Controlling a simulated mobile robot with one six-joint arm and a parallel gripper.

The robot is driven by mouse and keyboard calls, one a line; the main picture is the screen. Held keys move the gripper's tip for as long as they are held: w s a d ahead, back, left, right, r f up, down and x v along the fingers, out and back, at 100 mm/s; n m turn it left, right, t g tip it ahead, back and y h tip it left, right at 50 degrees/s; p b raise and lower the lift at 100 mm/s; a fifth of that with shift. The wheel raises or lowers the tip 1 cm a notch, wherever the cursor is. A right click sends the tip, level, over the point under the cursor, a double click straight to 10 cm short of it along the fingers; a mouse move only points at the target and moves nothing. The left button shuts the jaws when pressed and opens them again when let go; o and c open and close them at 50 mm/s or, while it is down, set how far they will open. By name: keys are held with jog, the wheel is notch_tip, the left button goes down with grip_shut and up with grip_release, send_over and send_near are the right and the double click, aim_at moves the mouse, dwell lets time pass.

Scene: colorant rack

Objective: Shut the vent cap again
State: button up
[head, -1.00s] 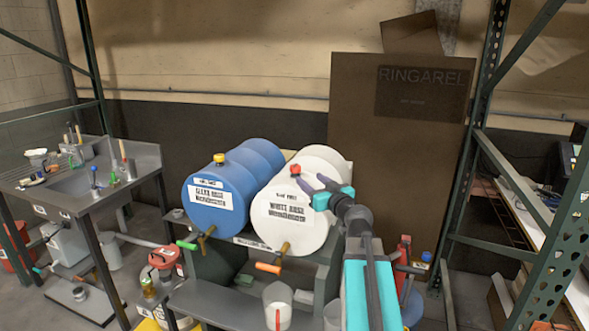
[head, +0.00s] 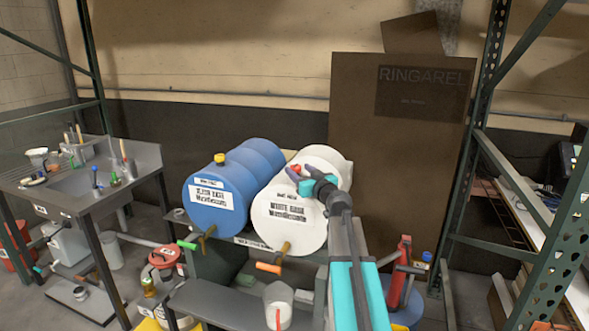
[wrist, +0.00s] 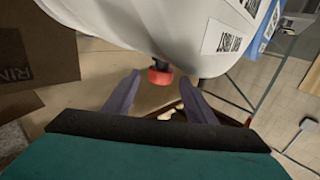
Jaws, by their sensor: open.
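The white drum (head: 285,222) lies on its side next to a blue drum (head: 215,190). A red vent cap (head: 296,168) sits on top of the white drum near its labelled end. My gripper (head: 302,173) is open and empty, right at the cap from the right side. In the wrist view the cap (wrist: 159,77) shows between and just beyond the two purple fingertips (wrist: 159,80), with a gap on each side. A short dark stem shows beside the cap. I cannot tell how far the cap is turned. The fingers partly cover it in the head view.
A yellow cap (head: 219,158) is on the blue drum. An orange-handled tap (head: 268,267) and a green-handled tap (head: 187,245) stick out in front. A bench with a sink (head: 85,180) stands left; a brown panel (head: 395,170) is behind. The rack upright (head: 478,130) stands right.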

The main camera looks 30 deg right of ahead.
aim_at(298, 169)
jog(key=shift+w+d, duration=0.1)
jog(key=shift+w, duration=1.7)
jog(key=c, duration=1)
jog(key=shift+a, duration=0.25)
jog(key=shift+c, duration=0.2)
jog(key=shift+d, duration=0.15)
